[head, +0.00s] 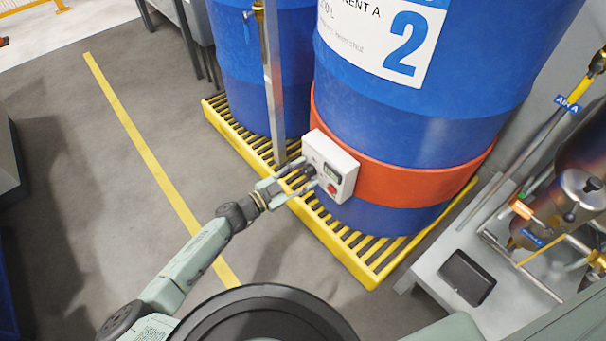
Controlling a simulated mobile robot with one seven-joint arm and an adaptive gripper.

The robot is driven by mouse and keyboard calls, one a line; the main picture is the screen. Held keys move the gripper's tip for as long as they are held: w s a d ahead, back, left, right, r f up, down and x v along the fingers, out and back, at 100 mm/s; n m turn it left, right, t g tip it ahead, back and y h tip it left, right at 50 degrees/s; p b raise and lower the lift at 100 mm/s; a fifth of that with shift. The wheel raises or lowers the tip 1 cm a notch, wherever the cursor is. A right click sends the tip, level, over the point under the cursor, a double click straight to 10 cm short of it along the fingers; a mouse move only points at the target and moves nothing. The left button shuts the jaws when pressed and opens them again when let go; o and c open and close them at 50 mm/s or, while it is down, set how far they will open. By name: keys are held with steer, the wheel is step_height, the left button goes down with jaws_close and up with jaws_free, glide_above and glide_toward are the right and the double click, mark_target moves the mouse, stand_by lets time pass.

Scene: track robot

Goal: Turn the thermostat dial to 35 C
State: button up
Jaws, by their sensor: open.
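A white thermostat box (344,158) is fixed to the orange heater band (418,182) around the large blue drum (420,122). A small dark display and a red knob or button (331,188) show on its front face. My gripper (310,178) is at the left of the box front, its fingers apart and pointing at the face. A dark round part, which looks like the dial (309,171), is between or just behind the fingertips. I cannot tell whether the fingers touch it. The dial's scale and setting are too small to read.
The drums stand on a yellow slatted pallet (380,270). A grey upright post (274,85) stands left of the box, near my gripper. A grey bench (420,268) with a black tray (467,277) and pipework is at the right.

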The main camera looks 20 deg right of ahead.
steer(key=shift+c, duration=0.4)
steer(key=c, duration=1.1)
steer(key=shift+m, duration=0.3)
steer(key=m+b, duration=0.2)
steer(key=m, duration=0.4)
steer(key=shift+r+y, duration=0.1)
steer(key=shift+y, duration=0.2)
steer(key=m+b, duration=0.1)
steer(key=m, duration=0.2)
steer(key=shift+r, duration=0.1)
steer(key=shift+m+b, duration=0.3)
steer(key=shift+m, duration=1.5)
steer(key=shift+r+m, duration=0.1)
steer(key=shift+m, duration=0.2)
